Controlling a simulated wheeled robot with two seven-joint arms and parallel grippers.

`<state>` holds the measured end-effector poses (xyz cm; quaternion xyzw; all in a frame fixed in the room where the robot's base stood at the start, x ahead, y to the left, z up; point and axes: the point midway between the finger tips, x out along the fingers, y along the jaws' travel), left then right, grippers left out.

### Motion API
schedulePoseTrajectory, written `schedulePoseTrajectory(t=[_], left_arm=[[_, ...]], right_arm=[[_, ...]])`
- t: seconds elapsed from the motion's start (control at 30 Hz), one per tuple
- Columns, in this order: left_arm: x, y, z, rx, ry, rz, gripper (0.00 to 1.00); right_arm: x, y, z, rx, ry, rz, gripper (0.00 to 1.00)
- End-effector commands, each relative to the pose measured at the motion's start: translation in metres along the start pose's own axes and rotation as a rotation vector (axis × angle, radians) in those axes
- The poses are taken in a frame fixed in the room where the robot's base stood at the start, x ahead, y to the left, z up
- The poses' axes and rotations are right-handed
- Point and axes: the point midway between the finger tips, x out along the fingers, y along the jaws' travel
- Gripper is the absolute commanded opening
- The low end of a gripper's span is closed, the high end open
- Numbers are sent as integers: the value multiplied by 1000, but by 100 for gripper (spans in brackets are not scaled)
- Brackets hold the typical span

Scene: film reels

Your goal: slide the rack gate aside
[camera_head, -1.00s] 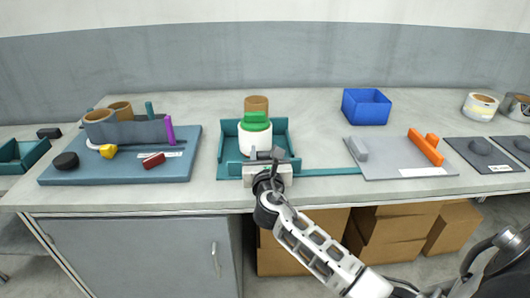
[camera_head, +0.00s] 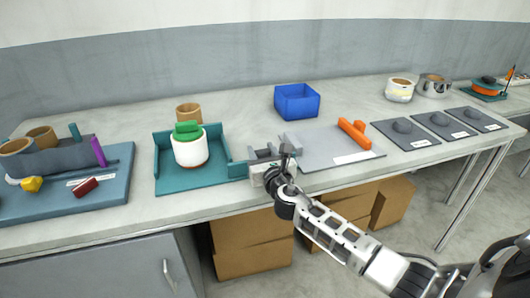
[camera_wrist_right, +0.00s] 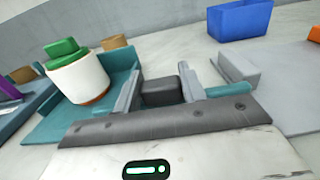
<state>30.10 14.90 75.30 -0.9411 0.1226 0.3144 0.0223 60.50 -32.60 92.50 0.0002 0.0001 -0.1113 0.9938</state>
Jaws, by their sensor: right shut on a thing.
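The teal rack (camera_head: 190,185) stands open at its front left of my right gripper. It holds a white reel with a green top (camera_head: 190,148), also seen in the wrist view (camera_wrist_right: 82,80). My right gripper (camera_head: 268,160) is to the right of the rack, low over the table's front. In the wrist view its fingers (camera_wrist_right: 168,76) are shut on a dark grey block, the gate's handle (camera_wrist_right: 160,90). A teal bar (camera_wrist_right: 228,91) shows beside the right finger. The gate itself is mostly hidden by my gripper. My left gripper is not in view.
A grey board with an orange handle (camera_head: 355,133) lies close right of my gripper. A blue bin (camera_head: 297,102) stands behind. A blue-grey board (camera_head: 118,185) with several items lies left. Dark pads (camera_head: 405,134) lie further right. Cardboard boxes (camera_head: 253,245) sit below the table.

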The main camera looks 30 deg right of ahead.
Motion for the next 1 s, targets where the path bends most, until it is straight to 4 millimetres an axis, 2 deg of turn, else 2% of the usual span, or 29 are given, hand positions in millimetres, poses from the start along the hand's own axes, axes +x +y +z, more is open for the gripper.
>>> schedulePoseTrajectory(t=[0.2,0.23,0.3,0.67,0.83,1.0], left_arm=[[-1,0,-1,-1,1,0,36],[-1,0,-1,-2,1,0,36],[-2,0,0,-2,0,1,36],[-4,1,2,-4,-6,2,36],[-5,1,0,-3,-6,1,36],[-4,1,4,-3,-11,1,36]], right_arm=[[0,-5,0,-3,0,-9,0],[0,-5,0,-3,0,-10,49],[0,-5,0,-3,0,-10,63],[-6,-4,-1,-3,2,-7,63],[-33,-4,-1,-3,3,-6,63],[-75,-4,-2,-3,4,-6,63]])
